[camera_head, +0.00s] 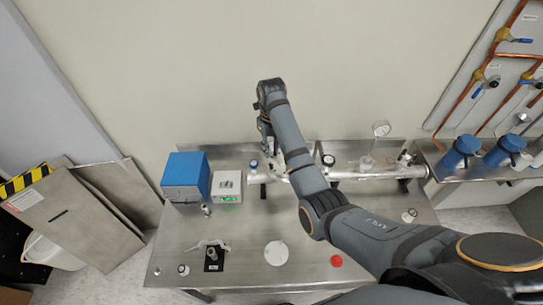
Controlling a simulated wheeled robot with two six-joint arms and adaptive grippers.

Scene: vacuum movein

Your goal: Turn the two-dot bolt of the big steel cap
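My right arm comes in from the lower right and reaches over the steel bench (230,268). My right gripper (268,147) points down at the left part of the steel pipe assembly (345,174) along the back of the bench. The fingers are small and partly hidden by my arm, so I cannot tell whether they are open, shut or touching anything. The big steel cap and its two-dot bolt cannot be made out; the arm covers part of the pipe. My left gripper is not in view.
A blue box (186,176) and a white device (228,186) stand left of the pipe. A round gauge (381,129) rises behind it. A white disc (276,253), a red disc (336,261) and a black plate (214,258) lie in front. Blue cylinders (462,150) stand right.

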